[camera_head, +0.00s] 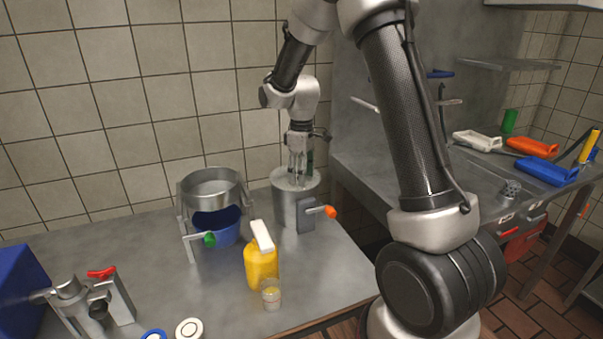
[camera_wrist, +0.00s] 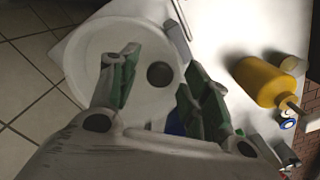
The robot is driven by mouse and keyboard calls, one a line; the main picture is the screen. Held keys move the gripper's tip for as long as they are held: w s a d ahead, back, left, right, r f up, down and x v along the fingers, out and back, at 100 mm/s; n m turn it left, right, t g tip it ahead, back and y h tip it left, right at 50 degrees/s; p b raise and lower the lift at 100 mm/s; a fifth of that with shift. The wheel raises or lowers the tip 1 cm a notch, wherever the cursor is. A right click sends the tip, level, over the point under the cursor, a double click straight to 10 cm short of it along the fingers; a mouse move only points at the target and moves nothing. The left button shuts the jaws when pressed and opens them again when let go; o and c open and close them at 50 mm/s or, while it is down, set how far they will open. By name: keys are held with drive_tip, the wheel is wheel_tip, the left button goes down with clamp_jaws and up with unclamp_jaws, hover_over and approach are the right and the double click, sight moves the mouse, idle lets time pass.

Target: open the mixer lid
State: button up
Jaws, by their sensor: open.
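The mixer (camera_head: 286,207) is a grey metal cylinder on the counter, with an orange-tipped lever on its right side. In the wrist view its round pale lid (camera_wrist: 88,75) is seen from above, with a dark round knob (camera_wrist: 160,75) in it. The lid lies on the mixer. My gripper (camera_head: 297,176) points down over the lid. In the wrist view my gripper (camera_wrist: 158,65) is open, its green-padded fingers on either side of the knob. Whether the fingers touch the knob or the lid I cannot tell.
A metal stand (camera_head: 184,215) with a blue bucket (camera_head: 228,228) and green handle is left of the mixer. A yellow bottle (camera_head: 261,268) and a small glass (camera_head: 271,295) stand in front. A metal device with a red handle (camera_head: 102,272) is at front left.

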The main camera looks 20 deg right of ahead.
clamp_jaws()
drive_tip(key=shift+r, duration=0.15)
